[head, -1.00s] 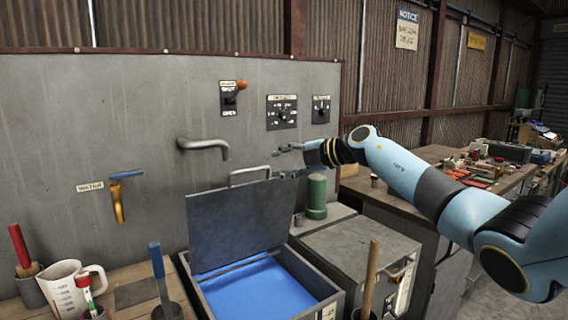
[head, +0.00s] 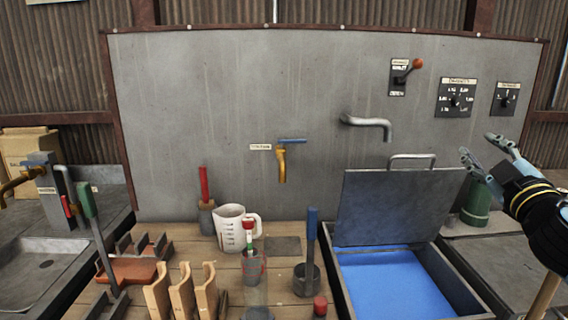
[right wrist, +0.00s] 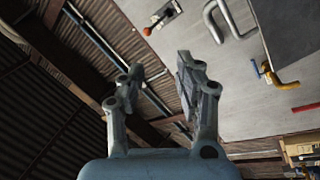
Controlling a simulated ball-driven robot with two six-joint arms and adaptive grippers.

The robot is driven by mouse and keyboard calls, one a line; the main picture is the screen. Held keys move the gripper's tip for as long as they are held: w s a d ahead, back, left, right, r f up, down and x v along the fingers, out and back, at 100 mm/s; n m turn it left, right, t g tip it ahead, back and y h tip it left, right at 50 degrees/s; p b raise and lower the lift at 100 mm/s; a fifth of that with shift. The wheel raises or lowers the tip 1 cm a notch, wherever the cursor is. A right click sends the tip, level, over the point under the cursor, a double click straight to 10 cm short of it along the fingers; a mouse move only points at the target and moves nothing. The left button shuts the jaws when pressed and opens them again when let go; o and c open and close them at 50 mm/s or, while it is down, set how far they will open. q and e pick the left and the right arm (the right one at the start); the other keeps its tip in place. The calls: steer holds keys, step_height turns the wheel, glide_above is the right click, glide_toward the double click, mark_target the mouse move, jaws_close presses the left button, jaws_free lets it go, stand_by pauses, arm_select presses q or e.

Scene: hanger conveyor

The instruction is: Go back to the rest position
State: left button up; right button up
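My right gripper (head: 480,148) is at the right of the head view, in front of the grey panel. Its two fingers are spread with nothing between them; the right wrist view also shows the fingers apart and empty (right wrist: 160,75). It is to the right of the raised lid's handle (head: 412,157), apart from it in the picture. The grey lid (head: 395,205) stands open, leaning back over a bin with a blue inside (head: 395,285). My left gripper is not in view.
A bent spout (head: 368,123), a lever switch (head: 400,75) and dials (head: 455,100) are on the panel (head: 230,90). A yellow tap (head: 282,165) is further left. A jug (head: 230,228) and several tools stand on the wooden bench. A green cylinder (head: 475,210) is below my right gripper.

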steer(key=s+f+m+g+h, duration=0.4)
steer(key=s+f+m+g, duration=0.5)
steer(key=s+f, duration=0.55)
steer(key=s+a+f+g+y, duration=0.3)
steer(key=s+a+g, duration=0.15)
steer(key=s, duration=0.65)
steer(key=s+a+f+g+y, duration=0.25)
steer(key=s+a, duration=0.35)
steer(key=s, duration=0.5)
steer(key=s+d+f+g+b, duration=0.2)
steer(key=f+b, duration=0.8)
steer(key=f, duration=2.6)
steer(key=s+d+f+b, duration=0.1)
steer(key=s+f+b, duration=0.3)
steer(key=s+f, duration=0.5)
steer(key=s+d+f+g+b, duration=0.1)
steer(key=s+f+b, duration=0.3)
steer(key=s+f, duration=0.5)
step_height(320, 180, down, 8)
steer(key=shift+s+r+g+b, duration=0.15)
steer(key=shift+s+g+b, duration=0.05)
steer(key=shift+g+b, duration=0.1)
